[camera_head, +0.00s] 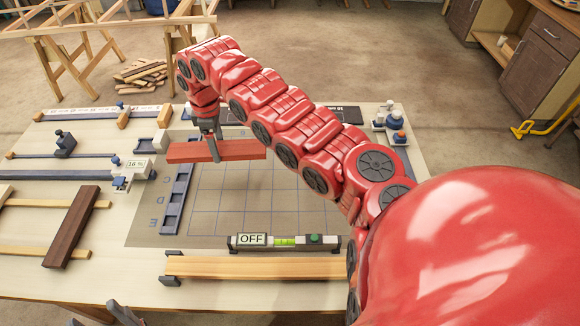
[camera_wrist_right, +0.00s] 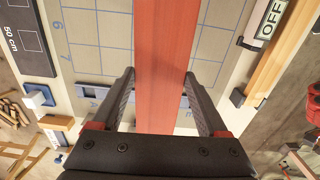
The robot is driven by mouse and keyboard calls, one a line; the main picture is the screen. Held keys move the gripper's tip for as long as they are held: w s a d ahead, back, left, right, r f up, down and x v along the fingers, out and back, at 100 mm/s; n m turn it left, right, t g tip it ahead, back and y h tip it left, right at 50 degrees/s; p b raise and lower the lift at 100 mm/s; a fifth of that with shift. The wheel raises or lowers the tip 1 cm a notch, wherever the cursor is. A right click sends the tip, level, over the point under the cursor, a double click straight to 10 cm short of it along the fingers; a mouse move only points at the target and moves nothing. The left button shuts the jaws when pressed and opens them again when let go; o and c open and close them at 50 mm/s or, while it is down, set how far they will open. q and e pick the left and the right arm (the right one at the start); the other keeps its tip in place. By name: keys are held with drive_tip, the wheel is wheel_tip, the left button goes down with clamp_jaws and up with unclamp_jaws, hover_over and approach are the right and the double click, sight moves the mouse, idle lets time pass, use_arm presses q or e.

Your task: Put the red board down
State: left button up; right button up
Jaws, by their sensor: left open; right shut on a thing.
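The red board (camera_head: 240,150) is held by my right gripper (camera_head: 212,148), roughly level, seemingly above the left back part of the gridded mat (camera_head: 260,205). In the right wrist view the red board (camera_wrist_right: 165,60) runs between the two dark fingers of my right gripper (camera_wrist_right: 160,85), which are shut on its sides. The exact gap between board and mat is hard to tell. My left gripper (camera_head: 118,314) shows only partly at the bottom left edge, open, away from the board.
A spirit level marked OFF (camera_head: 285,242) and a light lath (camera_head: 255,268) in dark end holders lie in front of the mat. A dark brown board (camera_head: 72,228) lies across pale strips at left. A slotted dark rail (camera_head: 176,200) borders the mat's left. The mat's middle is clear.

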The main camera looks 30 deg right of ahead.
sight(220, 149)
drive_tip(key=f+n, duration=0.1)
drive_tip(key=n, duration=0.3)
drive_tip(key=f+n+p, duration=0.1)
drive_tip(key=n, duration=0.3)
drive_tip(key=f+n, duration=0.2)
drive_tip(key=n, duration=0.2)
drive_tip(key=shift+s+d, duration=0.1)
drive_tip(key=shift+s, duration=0.2)
drive_tip(key=f+n+p, duration=0.1)
drive_tip(key=f+n, duration=0.1)
drive_tip(key=f, duration=0.2)
drive_tip(key=f+n+p, duration=0.2)
drive_tip(key=f+n, duration=0.1)
drive_tip(key=f, duration=0.1)
drive_tip(key=shift+s+f+n, duration=0.15)
drive_tip(key=shift+s+n, duration=0.05)
drive_tip(key=shift+n, duration=0.1)
wheel_tip(220, 149, down, 3)
drive_tip(key=shift+f+p, duration=0.1)
drive_tip(key=shift+p, duration=0.25)
drive_tip(key=shift+d+f, duration=0.1)
drive_tip(key=shift+f, duration=0.05)
